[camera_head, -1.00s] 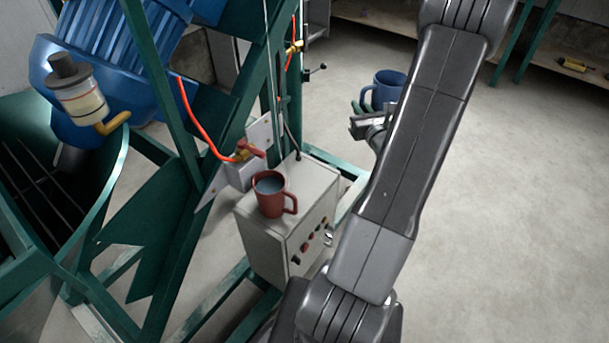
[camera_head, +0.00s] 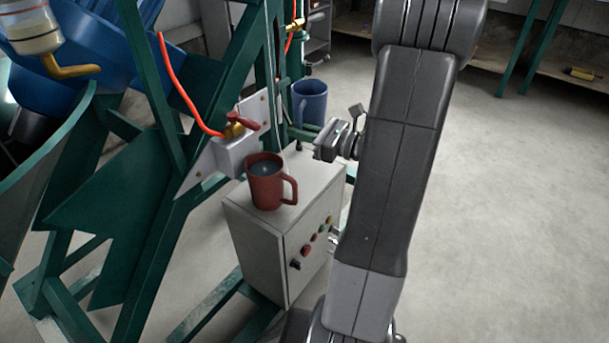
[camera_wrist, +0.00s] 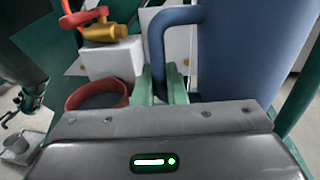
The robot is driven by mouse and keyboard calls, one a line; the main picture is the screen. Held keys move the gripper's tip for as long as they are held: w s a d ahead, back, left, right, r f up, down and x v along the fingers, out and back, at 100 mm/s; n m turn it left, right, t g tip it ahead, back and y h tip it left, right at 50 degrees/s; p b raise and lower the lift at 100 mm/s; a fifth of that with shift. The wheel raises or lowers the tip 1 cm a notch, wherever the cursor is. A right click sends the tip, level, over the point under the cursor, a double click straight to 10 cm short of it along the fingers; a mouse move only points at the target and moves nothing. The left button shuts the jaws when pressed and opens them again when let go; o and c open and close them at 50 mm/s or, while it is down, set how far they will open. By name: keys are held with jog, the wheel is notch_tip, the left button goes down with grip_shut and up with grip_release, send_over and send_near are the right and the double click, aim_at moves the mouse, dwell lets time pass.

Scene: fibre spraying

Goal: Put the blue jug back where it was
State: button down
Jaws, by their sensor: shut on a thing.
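The blue jug (camera_head: 309,103) is upright, held off to the left of my arm in the head view. In the wrist view the blue jug (camera_wrist: 240,55) fills the upper right, its handle on its left side. My gripper (camera_head: 316,134) is shut on the jug's handle; its green fingers (camera_wrist: 160,88) show at the handle's lower part in the wrist view. A red mug (camera_head: 266,182) with something greyish inside stands on the grey control box (camera_head: 257,238). The red mug (camera_wrist: 97,94) also shows at the left in the wrist view, partly hidden by my gripper's body.
A valve with a red handle (camera_head: 243,122) and an orange hose are mounted just behind the red mug. Green frame bars (camera_head: 160,220) surround the control box. Open concrete floor (camera_head: 510,200) lies to the right.

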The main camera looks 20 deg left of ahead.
jog(key=shift+n+g, duration=0.4)
jog(key=shift+g, duration=0.2)
jog(key=f+b, duration=0.1)
jog(key=f, duration=0.2)
jog(key=s+f+b, duration=0.1)
jog(key=f+b, duration=0.1)
jog(key=f, duration=0.2)
jog(key=f+b, duration=0.2)
jog(key=f, duration=0.2)
jog(key=shift+s+a, duration=0.15)
jog(key=shift+a, duration=0.1)
jog(key=shift+f, duration=0.1)
jog(key=shift+f, duration=0.15)
jog(key=c, duration=1.5)
grip_release()
